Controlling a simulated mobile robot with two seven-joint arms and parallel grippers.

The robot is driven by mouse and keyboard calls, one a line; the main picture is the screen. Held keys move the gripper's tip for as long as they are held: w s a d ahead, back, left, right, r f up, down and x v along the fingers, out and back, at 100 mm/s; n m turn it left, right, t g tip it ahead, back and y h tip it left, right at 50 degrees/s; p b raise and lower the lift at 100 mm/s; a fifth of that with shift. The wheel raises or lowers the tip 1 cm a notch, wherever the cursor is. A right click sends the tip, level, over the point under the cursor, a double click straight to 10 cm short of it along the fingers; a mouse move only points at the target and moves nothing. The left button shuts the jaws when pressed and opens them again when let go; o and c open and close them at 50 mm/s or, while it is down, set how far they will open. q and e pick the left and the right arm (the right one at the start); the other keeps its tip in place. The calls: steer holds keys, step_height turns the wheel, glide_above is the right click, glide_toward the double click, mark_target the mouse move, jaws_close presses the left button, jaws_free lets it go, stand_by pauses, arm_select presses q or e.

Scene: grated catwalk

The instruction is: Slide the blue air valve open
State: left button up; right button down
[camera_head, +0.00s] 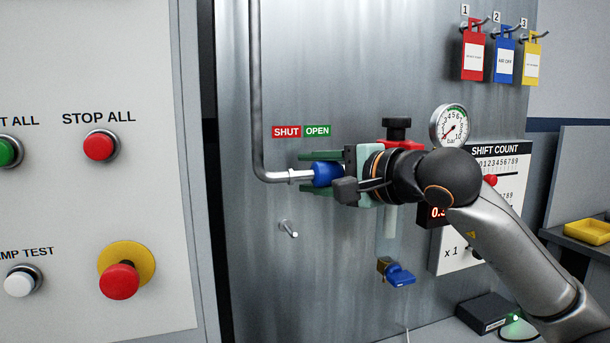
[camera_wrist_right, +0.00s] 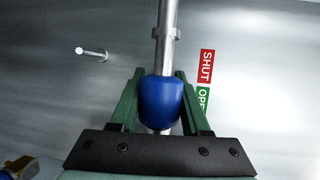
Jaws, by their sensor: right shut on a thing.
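The blue air valve (camera_head: 325,174) is a blue sleeve on a grey pipe (camera_head: 257,100) that runs down the metal panel and bends right. My right gripper (camera_head: 322,174) comes in from the right and is shut on the sleeve. In the right wrist view the blue sleeve (camera_wrist_right: 161,101) sits between the two green fingers of the right gripper (camera_wrist_right: 160,100). A red SHUT label (camera_head: 286,132) and a green OPEN label (camera_head: 317,131) are on the panel above the sleeve. The sleeve is below both labels, nearer OPEN. My left gripper is not in view.
A bare peg (camera_head: 289,229) sticks out below the pipe. A blue padlock (camera_head: 398,274), a gauge (camera_head: 450,126) and a shift count board (camera_head: 510,165) are around my right arm. A button panel (camera_head: 95,200) stands at the left. Tags hang at the upper right.

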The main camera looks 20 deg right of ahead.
steer(key=c, duration=0.5)
jaws_free()
steer(key=shift+d, duration=0.35)
steer(key=shift+o, duration=0.7)
steer(key=shift+a, duration=0.15)
steer(key=b+v, duration=0.1)
steer(key=v, duration=1.1)
steer(key=shift+s+b, duration=0.25)
steer(key=shift+b, duration=0.05)
